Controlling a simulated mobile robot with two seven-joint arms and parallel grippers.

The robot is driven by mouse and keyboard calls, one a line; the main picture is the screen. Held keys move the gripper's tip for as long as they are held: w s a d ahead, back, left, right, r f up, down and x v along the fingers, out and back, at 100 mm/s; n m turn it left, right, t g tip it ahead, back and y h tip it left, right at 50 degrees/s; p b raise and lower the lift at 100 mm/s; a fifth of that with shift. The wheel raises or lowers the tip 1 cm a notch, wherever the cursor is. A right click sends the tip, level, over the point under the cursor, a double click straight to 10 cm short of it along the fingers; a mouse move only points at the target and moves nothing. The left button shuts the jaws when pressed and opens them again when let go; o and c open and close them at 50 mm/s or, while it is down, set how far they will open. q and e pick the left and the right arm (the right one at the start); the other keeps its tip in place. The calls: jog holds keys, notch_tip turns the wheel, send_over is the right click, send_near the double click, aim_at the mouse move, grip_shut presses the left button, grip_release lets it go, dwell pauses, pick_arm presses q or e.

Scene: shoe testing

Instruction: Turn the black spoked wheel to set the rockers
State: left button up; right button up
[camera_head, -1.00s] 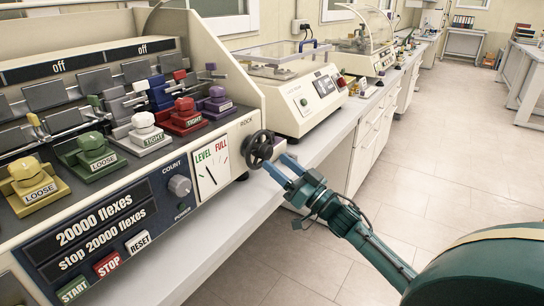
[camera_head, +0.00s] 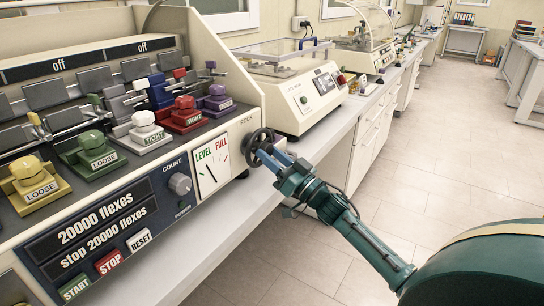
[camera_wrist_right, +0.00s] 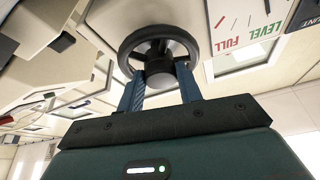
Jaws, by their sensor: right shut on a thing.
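The black spoked wheel (camera_head: 258,148) sits on the right end of the cream flexing machine, beside the LEVEL/FULL gauge (camera_head: 211,166). It also shows at the top of the right wrist view (camera_wrist_right: 157,47). My right gripper (camera_head: 268,154) is at the wheel; in the right wrist view its two blue fingers (camera_wrist_right: 160,80) stand on either side of the wheel's dark hub and are shut on it. In the head view the fingers cover part of the wheel. The rockers (camera_head: 92,152), with coloured clamps marked LOOSE and TIGHT, sit in rows on the machine. My left gripper is not in view.
The machine's front panel has a COUNT knob (camera_head: 180,184), START, STOP and RESET buttons (camera_head: 108,263) and a display reading 20000 flexes. Another cream machine (camera_head: 290,95) stands just behind on the bench. The floor at right is open.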

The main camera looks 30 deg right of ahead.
jog(key=shift+c, duration=1.1)
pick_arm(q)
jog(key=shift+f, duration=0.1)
pick_arm(e)
jog(key=shift+n, duration=0.3)
jog(key=n+y+b, duration=0.1)
jog(key=n, duration=0.2)
jog(key=n+g+y+b, duration=0.1)
jog(key=n+y, duration=0.1)
jog(key=n, duration=0.1)
jog(key=shift+w+d+f+y, duration=0.1)
jog(key=shift+d+y, duration=0.1)
jog(key=shift+y, duration=0.1)
jog(key=n+g+y, duration=0.1)
jog(key=n, duration=0.1)
jog(key=n+g+b, duration=0.1)
jog(key=n, duration=0.1)
jog(key=shift+d+n+y, duration=0.1)
jog(key=shift+n+y, duration=0.3)
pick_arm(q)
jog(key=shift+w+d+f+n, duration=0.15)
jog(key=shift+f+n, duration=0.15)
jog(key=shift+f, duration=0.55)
pick_arm(e)
jog(key=shift+d+n+g+y, duration=0.1)
jog(key=shift+n+g+y, duration=0.3)
jog(key=shift+n, duration=1)
jog(key=shift+r, duration=0.2)
